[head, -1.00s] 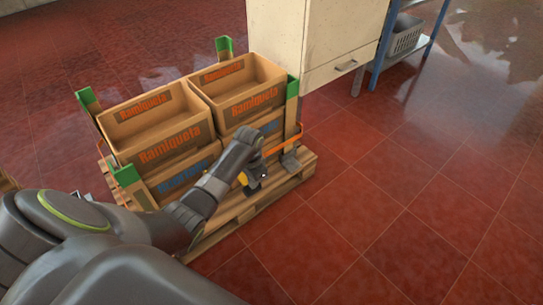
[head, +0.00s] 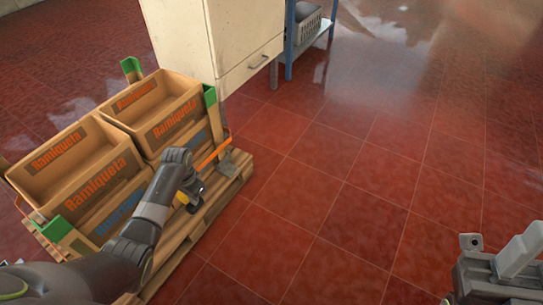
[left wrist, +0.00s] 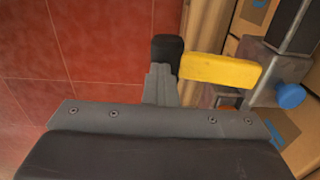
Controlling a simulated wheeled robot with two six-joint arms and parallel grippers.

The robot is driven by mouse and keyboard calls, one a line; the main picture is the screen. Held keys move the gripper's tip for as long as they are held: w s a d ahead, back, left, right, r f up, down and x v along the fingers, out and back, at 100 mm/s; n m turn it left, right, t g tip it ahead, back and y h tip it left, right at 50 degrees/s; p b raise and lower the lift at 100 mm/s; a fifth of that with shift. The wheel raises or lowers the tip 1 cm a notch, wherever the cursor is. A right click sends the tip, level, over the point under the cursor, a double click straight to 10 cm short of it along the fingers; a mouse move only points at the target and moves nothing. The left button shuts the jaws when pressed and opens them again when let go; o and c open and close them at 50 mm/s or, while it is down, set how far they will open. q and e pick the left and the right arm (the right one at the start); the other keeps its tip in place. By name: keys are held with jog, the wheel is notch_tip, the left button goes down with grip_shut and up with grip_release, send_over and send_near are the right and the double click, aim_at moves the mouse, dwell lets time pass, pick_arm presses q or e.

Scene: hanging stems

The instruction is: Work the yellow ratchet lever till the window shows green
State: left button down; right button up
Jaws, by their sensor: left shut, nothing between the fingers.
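The yellow lever (left wrist: 220,70) shows clearly in the left wrist view, beside a grey metal housing (left wrist: 270,65). In the head view only a small yellow patch (head: 182,197) of it shows by my gripper at the pallet's side. My left gripper (left wrist: 166,70) is shut and empty. Its dark fingertips lie just left of the lever's free end; I cannot tell whether they touch it. In the head view my left gripper (head: 193,203) is small and dark. A small red-orange patch (left wrist: 228,100) shows below the lever; I cannot tell whether it is the window.
Brown crates (head: 75,160) stand stacked on a wooden pallet (head: 222,187) with green corner posts and an orange strap (head: 213,155). A blue knob (left wrist: 290,95) sits right of the lever. A pale cabinet (head: 235,50) stands behind.

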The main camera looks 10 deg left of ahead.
pick_arm(q)
jog(key=shift+a+f, duration=0.2)
jog(key=shift+f, duration=0.55)
